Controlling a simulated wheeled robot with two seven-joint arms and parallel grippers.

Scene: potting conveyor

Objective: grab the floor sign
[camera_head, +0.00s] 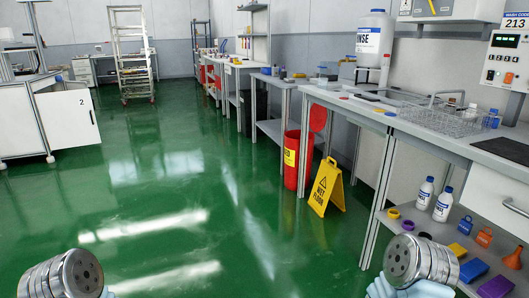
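The yellow floor sign (327,188) stands upright on the green floor, with a black warning triangle and "WET FLOOR" lettering on its front. It is beside a red bin and in front of the bench legs at right of centre. Rounded metal parts of my two arms show at the bottom left and bottom right corners, well short of the sign. No gripper fingers show, so I cannot see what either gripper holds.
The red bin (291,160) stands just left of the sign. A long bench (420,131) with a lower shelf of bottles and coloured parts runs along the right. A wheeled rack (133,60) stands far back. The glossy green floor (180,200) in the middle is clear.

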